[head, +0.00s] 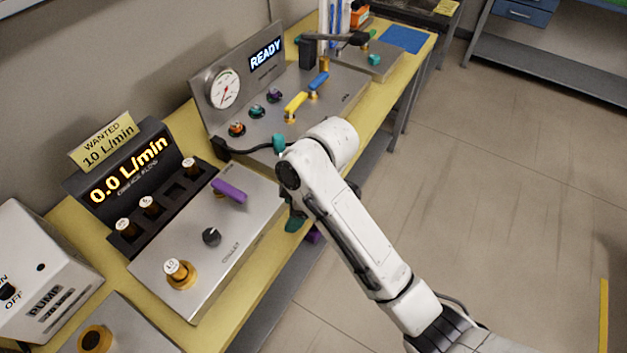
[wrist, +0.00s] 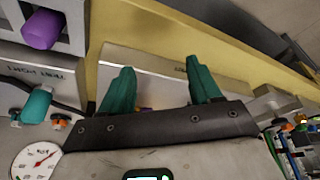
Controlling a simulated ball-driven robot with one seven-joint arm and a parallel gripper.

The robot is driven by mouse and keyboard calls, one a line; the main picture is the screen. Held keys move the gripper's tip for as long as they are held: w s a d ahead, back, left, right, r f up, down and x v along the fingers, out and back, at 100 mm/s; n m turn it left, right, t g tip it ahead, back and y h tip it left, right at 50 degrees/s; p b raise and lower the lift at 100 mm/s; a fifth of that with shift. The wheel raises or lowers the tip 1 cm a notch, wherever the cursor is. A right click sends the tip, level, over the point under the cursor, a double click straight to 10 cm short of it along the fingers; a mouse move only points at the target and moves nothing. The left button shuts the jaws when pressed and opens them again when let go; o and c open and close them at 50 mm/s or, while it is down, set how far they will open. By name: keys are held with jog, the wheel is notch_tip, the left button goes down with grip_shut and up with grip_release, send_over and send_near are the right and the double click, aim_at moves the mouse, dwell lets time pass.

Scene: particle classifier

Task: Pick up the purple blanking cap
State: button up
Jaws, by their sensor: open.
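My gripper (head: 294,222) hangs past the front edge of the yellow bench in the head view, mostly hidden by my arm. In the wrist view its two teal fingers (wrist: 160,85) stand apart with nothing held between them. A small purple piece (head: 314,236) shows beside the gripper in the head view, partly hidden; I cannot tell whether it is the blanking cap. A small purple bit (wrist: 146,109) also shows behind the gripper's base in the wrist view.
The outlet panel (head: 158,262) carries a black knob and a brass fitting. The gauge panel (head: 330,112) holds yellow and blue handles, coloured ports and a teal piece (head: 278,143). A pump box (head: 38,270) stands at left. Floor to the right is clear.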

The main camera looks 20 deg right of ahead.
jog(key=w+d+r+n+g+h, duration=0.1)
jog(key=w+d+r+n+h, duration=0.3)
jog(key=w+d+r+n, duration=0.5)
jog(key=shift+m, duration=0.4)
jog(key=f, duration=0.8)
jog(key=w+f+p, duration=0.1)
jog(key=f, duration=0.3)
jog(key=shift+a+f, duration=0.1)
jog(key=shift+a, duration=0.1)
jog(key=c, duration=1.1)
